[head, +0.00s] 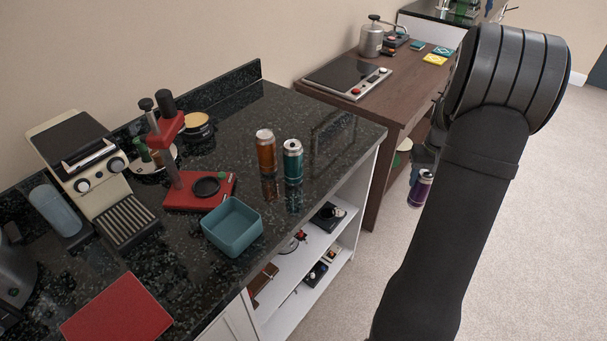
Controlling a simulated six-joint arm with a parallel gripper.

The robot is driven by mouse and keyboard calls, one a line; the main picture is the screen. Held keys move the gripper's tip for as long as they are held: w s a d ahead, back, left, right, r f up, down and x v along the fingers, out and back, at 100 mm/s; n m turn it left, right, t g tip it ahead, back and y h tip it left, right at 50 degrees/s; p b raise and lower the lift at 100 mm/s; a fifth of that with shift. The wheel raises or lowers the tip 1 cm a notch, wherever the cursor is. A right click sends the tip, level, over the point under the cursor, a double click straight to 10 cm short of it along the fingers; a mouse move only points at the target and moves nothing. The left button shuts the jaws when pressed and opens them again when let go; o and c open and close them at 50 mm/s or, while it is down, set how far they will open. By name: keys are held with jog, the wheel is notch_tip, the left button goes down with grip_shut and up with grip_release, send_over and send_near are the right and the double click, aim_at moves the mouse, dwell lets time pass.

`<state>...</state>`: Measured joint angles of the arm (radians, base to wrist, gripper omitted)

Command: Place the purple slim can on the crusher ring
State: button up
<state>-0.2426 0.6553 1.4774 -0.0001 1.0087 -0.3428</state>
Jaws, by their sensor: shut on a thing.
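The purple slim can (421,190) hangs in my gripper (425,171), to the right of the dark counter and above the carpet. It looks slightly tilted. My gripper is shut on its upper part, and my own arm partly hides the fingers. The can crusher (172,150) stands on the counter, with a red base, a post and a red upper arm. The black crusher ring (206,187) lies on the red base with nothing on it. My gripper is well to the right of the crusher, with the counter's right edge between them.
An orange can (265,151) and a teal can (292,162) stand upright right of the crusher. A teal square bin (232,228) sits in front of it. A cream coffee machine (90,175) is at left. A brown table (405,92) stands behind.

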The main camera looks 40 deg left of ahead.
jog(key=s+a+r+n, duration=0.3)
jog(key=s+a+r, duration=0.2)
jog(key=a+r, duration=0.4)
jog(key=s+a+r+n, duration=0.4)
jog(key=s+a+r, duration=0.15)
jog(key=a, duration=0.55)
jog(key=s+a+r+n, duration=0.3)
jog(key=s+a+r, duration=0.2)
jog(key=a+r, duration=0.35)
jog(key=s+a+n, duration=0.2)
jog(key=s+a, duration=0.2)
jog(key=s, duration=0.4)
jog(key=s+a+n, duration=0.2)
jog(key=s+a, duration=0.2)
jog(key=s, duration=0.3)
jog(key=s+a+f, duration=0.8)
jog(key=f, duration=0.4)
jog(key=shift+a, duration=0.3)
jog(key=shift+s+f, duration=0.1)
jog(key=shift+f, duration=0.05)
jog(key=o, duration=0.9)
jog(key=shift+o, duration=0.2)
